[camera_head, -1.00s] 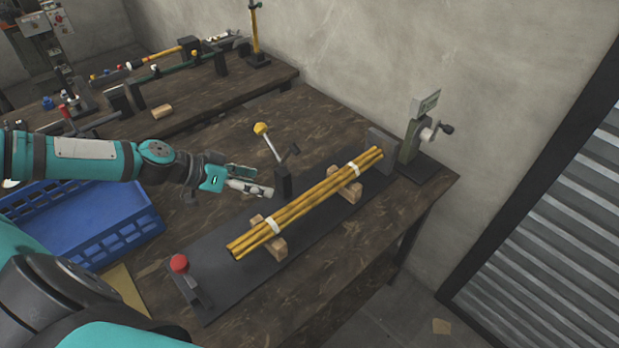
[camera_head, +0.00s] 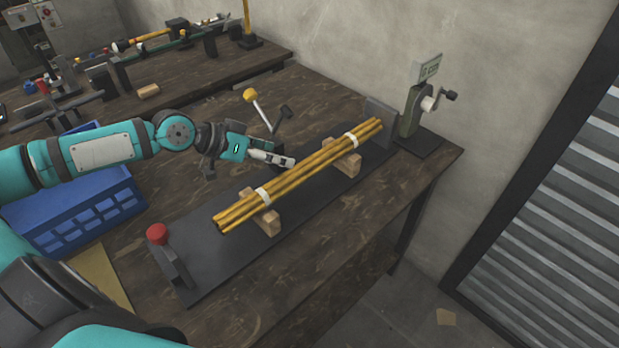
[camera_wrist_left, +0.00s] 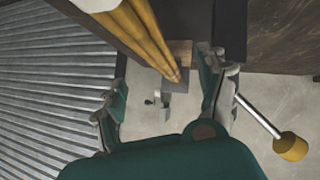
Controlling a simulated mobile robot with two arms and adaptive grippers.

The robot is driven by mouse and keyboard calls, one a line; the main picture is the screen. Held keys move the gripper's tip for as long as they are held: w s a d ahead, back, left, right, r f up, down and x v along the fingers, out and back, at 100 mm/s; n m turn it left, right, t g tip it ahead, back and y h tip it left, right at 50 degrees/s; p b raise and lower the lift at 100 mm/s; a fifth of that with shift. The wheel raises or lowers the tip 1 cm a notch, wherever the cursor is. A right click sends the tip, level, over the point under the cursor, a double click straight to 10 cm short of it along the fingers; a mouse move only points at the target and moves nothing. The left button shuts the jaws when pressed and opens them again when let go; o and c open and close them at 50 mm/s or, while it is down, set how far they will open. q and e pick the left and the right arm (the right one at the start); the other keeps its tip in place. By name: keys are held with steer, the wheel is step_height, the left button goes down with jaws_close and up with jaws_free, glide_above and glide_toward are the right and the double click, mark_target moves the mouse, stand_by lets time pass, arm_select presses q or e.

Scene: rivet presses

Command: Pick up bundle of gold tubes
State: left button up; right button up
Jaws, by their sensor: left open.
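The bundle of gold tubes (camera_head: 305,175) has two white bands and lies across two wooden blocks (camera_head: 341,160) on a dark base plate. My left gripper (camera_head: 290,162) is beside the middle of the bundle, on its left side, close to it in the head view. In the left wrist view the bundle (camera_wrist_left: 140,30) runs down from the top, and the open fingers of my left gripper (camera_wrist_left: 160,90) stand apart with no tube held. Whether a finger touches the bundle I cannot tell. My right gripper is not in view.
A lever with a yellow knob (camera_head: 250,95) stands close behind my left gripper. A red button (camera_head: 157,234) is at the plate's near end, a crank device (camera_head: 412,112) at its far end. A blue crate (camera_head: 75,215) is at the left. Bare table lies right of the plate.

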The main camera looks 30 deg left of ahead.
mark_target(302, 163)
arm_select(q)
steer(key=x, duration=0.3)
steer(key=shift+w+d+r, duration=0.15)
steer(key=shift+d+r, duration=0.05)
steer(key=shift+w+d+f, duration=0.2)
steer(key=shift+w+f, duration=0.05)
steer(key=shift+f, duration=0.05)
steer(key=x, duration=0.2)
steer(key=p+x, duration=0.1)
steer(key=x, duration=0.1)
steer(key=shift+d+f, duration=0.25)
steer(key=shift+f, duration=0.05)
steer(key=shift+w+d+f, duration=0.1)
steer(key=shift+d+f, duration=0.05)
steer(key=shift+f, duration=0.05)
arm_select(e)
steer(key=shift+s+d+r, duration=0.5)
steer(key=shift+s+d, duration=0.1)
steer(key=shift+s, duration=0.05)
arm_select(q)
steer(key=shift+c, duration=0.2)
jaws_close()
steer(key=shift+r, duration=0.2)
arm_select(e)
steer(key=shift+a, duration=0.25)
